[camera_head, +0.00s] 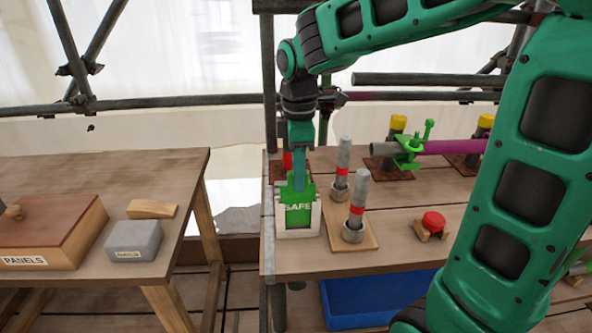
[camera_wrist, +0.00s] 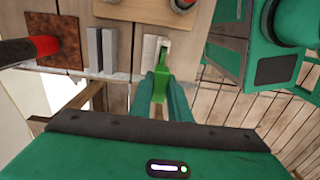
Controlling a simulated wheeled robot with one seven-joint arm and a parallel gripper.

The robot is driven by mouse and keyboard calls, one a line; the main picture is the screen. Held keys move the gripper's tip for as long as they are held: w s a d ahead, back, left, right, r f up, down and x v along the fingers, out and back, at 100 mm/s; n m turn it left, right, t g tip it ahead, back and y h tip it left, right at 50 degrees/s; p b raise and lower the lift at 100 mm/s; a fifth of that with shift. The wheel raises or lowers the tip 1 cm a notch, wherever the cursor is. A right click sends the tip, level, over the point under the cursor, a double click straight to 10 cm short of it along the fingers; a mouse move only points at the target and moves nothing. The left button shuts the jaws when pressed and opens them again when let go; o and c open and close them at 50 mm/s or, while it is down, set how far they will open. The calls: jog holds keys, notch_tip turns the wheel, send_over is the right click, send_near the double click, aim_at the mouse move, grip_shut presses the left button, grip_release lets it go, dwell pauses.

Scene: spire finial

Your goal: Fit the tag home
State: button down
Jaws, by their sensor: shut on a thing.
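The tag is a green plate (camera_head: 298,210) lettered SAFE, with a narrower upper tab. It stands upright between the side rails of a white holder (camera_head: 313,222) at the left front of the right-hand bench. My gripper (camera_head: 298,182) points down from above and is shut on the tag's upper tab. In the wrist view the green tag (camera_wrist: 160,86) shows between my fingers (camera_wrist: 157,98), with the pale holder (camera_wrist: 149,48) beyond it. I cannot tell whether the tag's lower edge touches the bottom of the holder.
A red-topped knob (camera_head: 433,222) sits farther right. A green clamp (camera_head: 408,150) on a purple pipe is behind. The left bench holds a PANELS box (camera_head: 50,240) and a grey block (camera_head: 135,240).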

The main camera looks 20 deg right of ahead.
jog(key=shift+f, duration=1.35)
jog(key=c, duration=1.6)
grip_release()
jog(key=shift+o, duration=0.7)
jog(key=o, duration=0.5)
jog(key=shift+r, duration=4.55)
